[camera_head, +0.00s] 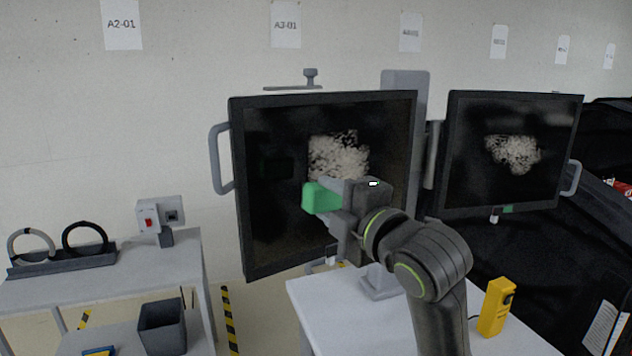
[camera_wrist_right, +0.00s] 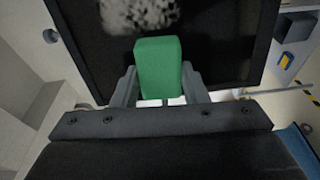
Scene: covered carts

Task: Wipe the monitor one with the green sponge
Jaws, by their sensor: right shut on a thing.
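The left of two black monitors (camera_head: 275,220) carries a pale speckled smudge (camera_head: 338,157) near the middle of its screen. My right gripper (camera_head: 326,197) is in front of that screen, just below the smudge. It is shut on the green sponge (camera_head: 316,196). In the right wrist view the green sponge (camera_wrist_right: 158,68) sits between both fingers, with the dark screen (camera_wrist_right: 215,40) and the smudge (camera_wrist_right: 138,14) beyond it. I cannot tell whether the sponge touches the screen. The second monitor (camera_head: 470,185), at right, also has a pale smudge (camera_head: 513,153). My left gripper is not in view.
A white table (camera_head: 315,300) below the monitors holds a yellow device (camera_head: 496,307). At left, a grey cart (camera_head: 110,268) holds a switch box (camera_head: 160,217) and a rack with rings (camera_head: 62,262). A dark bin (camera_head: 163,328) stands lower down. A dark covered shape fills the right side.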

